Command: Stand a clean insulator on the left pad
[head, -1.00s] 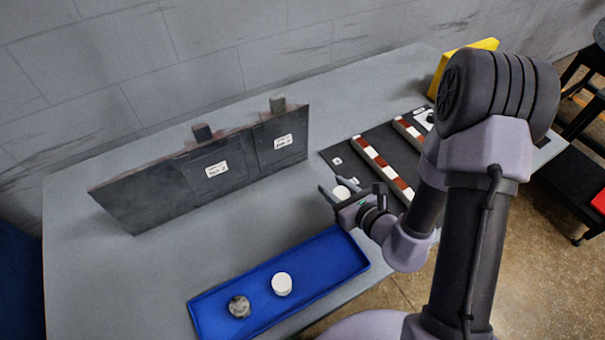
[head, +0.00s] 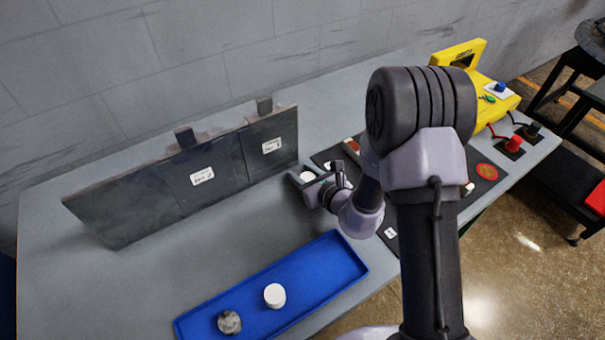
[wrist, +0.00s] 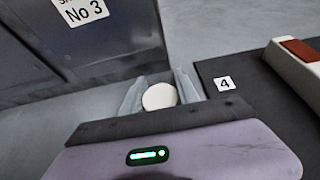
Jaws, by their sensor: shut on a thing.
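My gripper (head: 312,178) is shut on a white round insulator (wrist: 159,96), which shows between the two fingers in the wrist view. It is above the table, between the dark upright panel and the black mat (wrist: 215,73). A second, clean white insulator (head: 274,296) stands in the blue tray (head: 335,252). A grey, stained insulator (head: 229,322) is beside it. I cannot make out the left pad; my arm covers much of the mat.
The dark panel (head: 120,203) with white labels stands close to the gripper. A yellow instrument (head: 455,52) and red (head: 514,143) and black (head: 533,130) terminals are at the right end. The table between panel and tray is clear.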

